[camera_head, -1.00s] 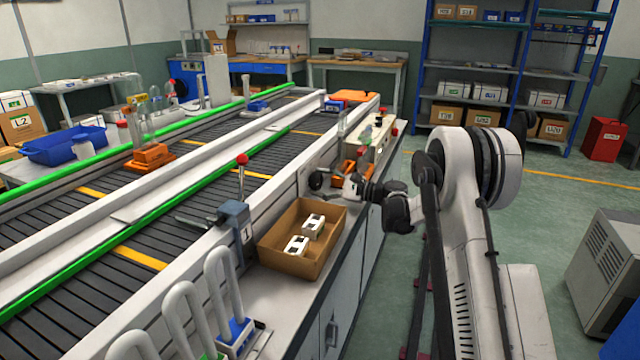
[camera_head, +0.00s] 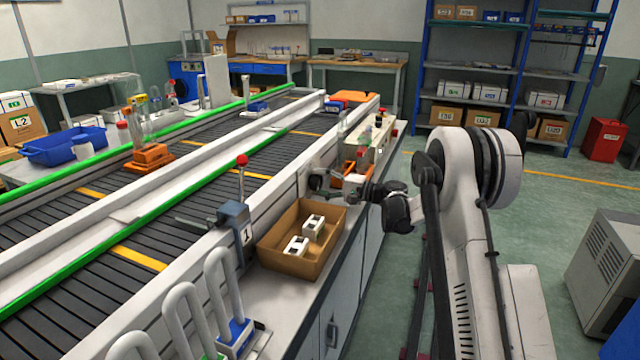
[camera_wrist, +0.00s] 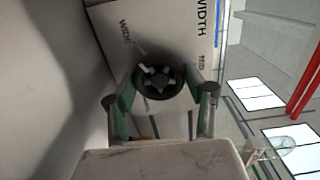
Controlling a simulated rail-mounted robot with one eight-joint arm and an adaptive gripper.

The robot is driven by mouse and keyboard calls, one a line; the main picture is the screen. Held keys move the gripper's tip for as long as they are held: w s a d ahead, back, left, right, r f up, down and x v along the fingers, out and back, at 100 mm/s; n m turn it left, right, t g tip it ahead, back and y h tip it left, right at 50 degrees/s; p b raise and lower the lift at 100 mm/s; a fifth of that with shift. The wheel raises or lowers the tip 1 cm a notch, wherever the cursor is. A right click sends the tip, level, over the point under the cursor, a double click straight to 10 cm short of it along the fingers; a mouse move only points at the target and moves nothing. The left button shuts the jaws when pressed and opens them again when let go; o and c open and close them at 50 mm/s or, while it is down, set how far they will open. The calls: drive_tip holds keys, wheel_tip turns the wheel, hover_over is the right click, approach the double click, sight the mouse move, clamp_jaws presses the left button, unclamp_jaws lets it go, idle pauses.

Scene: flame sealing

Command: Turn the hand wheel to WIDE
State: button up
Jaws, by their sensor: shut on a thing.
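The hand wheel (camera_wrist: 160,82) is a black round wheel with a pale spoked centre, in the middle of the wrist view. My gripper (camera_wrist: 164,94) has one finger on each side of it and is shut on its rim. The pale panel behind the wheel bears the words WIDTH, WIDE (camera_wrist: 125,32) and MID (camera_wrist: 202,62). A thin pale mark at the wheel's upper left points roughly toward WIDE; its exact setting is unclear. In the head view the wheel (camera_head: 315,181) is small, beside the conveyor, with my gripper (camera_head: 333,186) reaching it from the right.
An open cardboard box (camera_head: 287,262) with white parts stands on the bench just in front of my gripper. An orange fixture (camera_head: 357,168) and a control box (camera_head: 381,135) with buttons stand just behind it. A post with a red-knobbed lever (camera_head: 242,162) rises to the left.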

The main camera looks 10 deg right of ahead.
idle(0.5)
drive_tip(key=o, duration=1.1)
drive_tip(key=v, duration=1.2)
drive_tip(key=shift+r, duration=0.1)
